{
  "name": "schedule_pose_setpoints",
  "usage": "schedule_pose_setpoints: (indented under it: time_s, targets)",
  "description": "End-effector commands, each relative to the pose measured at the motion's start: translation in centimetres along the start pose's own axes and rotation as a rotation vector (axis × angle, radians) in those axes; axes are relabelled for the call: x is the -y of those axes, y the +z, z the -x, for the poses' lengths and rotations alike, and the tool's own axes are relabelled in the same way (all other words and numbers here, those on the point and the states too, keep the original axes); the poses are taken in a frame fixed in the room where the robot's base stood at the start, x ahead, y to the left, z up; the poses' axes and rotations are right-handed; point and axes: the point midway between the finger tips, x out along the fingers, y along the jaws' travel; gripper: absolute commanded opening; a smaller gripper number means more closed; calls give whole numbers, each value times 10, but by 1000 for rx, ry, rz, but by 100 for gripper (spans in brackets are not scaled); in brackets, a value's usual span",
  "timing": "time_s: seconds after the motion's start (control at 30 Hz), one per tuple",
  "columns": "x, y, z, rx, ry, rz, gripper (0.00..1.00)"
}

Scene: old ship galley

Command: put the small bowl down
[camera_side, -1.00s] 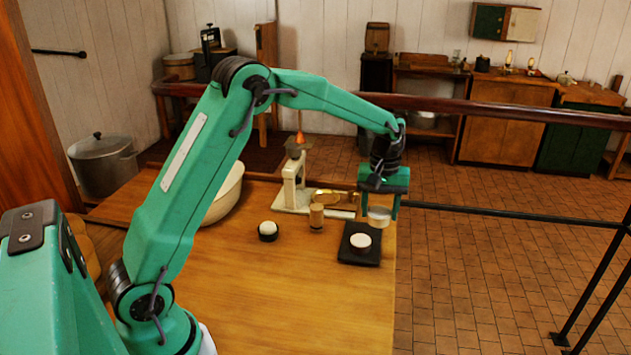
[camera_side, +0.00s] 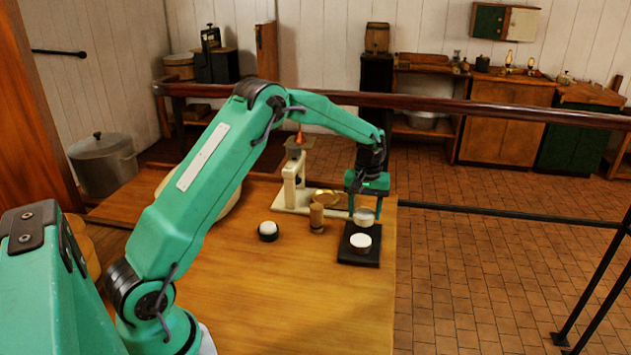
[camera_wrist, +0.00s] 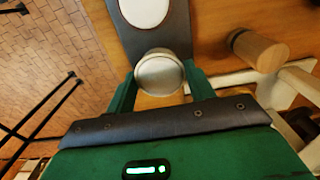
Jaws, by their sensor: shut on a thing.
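My gripper (camera_side: 364,211) is shut on the small bowl (camera_side: 364,217), a pale round dish held upright between the two fingers. In the wrist view the bowl (camera_wrist: 160,72) sits between the fingertips (camera_wrist: 160,88) and overlaps the near end of a dark slab (camera_wrist: 178,32). In the side view it is over the far part of that black slab (camera_side: 346,254). I cannot tell whether the bowl touches the slab. A white round-topped piece (camera_side: 361,241) stands on the slab in front of the bowl; it also shows in the wrist view (camera_wrist: 145,8).
A small dark cup with white content (camera_side: 268,230) is further left. The table's right edge is near the slab. The front of the wooden table (camera_side: 285,300) is clear.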

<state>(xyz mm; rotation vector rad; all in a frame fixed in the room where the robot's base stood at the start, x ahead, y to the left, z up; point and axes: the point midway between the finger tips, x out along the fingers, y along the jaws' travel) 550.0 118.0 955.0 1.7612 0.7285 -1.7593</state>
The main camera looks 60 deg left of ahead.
Motion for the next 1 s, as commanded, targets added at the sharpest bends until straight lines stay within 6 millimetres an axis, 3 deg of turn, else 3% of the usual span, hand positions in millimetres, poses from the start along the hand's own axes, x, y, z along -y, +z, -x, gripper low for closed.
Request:
schedule_pose_setpoints:
  time_s: [0.27,0.73,0.77,0.83,0.87,1.0]
  targets:
    - [0,0,-29,1,-1,0,29]
    - [0,0,-34,1,-1,0,29]
    - [0,1,-34,1,-1,0,57]
    - [0,1,-34,1,-1,0,71]
    - [0,1,-34,1,-1,0,75]
    - [0,1,-34,1,-1,0,75]
